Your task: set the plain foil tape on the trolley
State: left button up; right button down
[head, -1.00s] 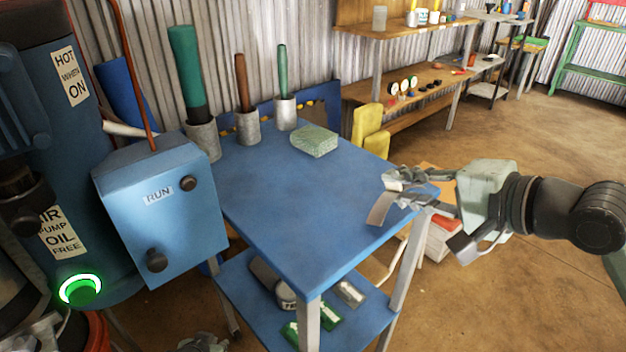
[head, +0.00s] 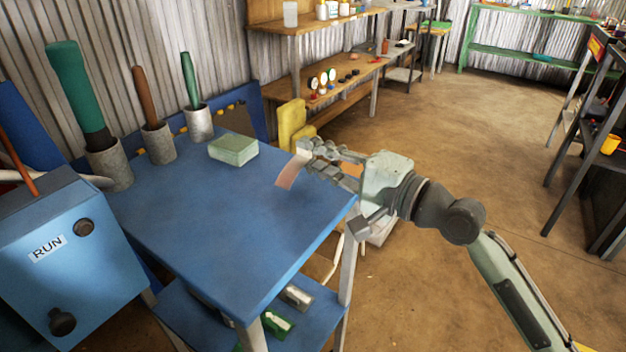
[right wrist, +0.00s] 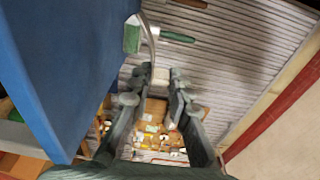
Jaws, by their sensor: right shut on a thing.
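My right gripper (head: 318,160) is shut on the plain foil tape (head: 303,149), a small pale roll. A loose strip of tape (head: 290,172) hangs from it. The blue trolley (head: 235,215) has a top and a lower shelf on metal legs. The gripper holds the tape over the trolley top's right edge; it appears above the surface, though the exact gap is hard to judge. In the right wrist view the tape (right wrist: 160,76) sits between the fingertips, its strip curving upward in the picture. My left gripper is not in view.
A green block (head: 233,150) lies at the back of the trolley top. Several cups with handled tools (head: 158,143) stand along its left side. The blue RUN box (head: 45,265) is at the left. The middle of the top is bare.

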aim_at(315, 192)
jog(key=shift+w+f, duration=0.2)
jog(key=shift+w, duration=0.2)
jog(key=shift+w+d+f, duration=0.1)
jog(key=shift+f, duration=0.2)
notch_tip(315, 192, down, 3)
jog(key=shift+r+b, duration=0.15)
jog(key=shift+b, duration=0.3)
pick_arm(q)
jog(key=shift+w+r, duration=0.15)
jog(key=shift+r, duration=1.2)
pick_arm(e)
jog(key=shift+f, duration=0.4)
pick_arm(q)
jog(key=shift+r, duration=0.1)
pick_arm(e)
jog(key=shift+f, duration=0.2)
jog(key=c, duration=1.7)
grip_release()
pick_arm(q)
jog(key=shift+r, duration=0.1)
pick_arm(e)
jog(key=shift+r, duration=0.15)
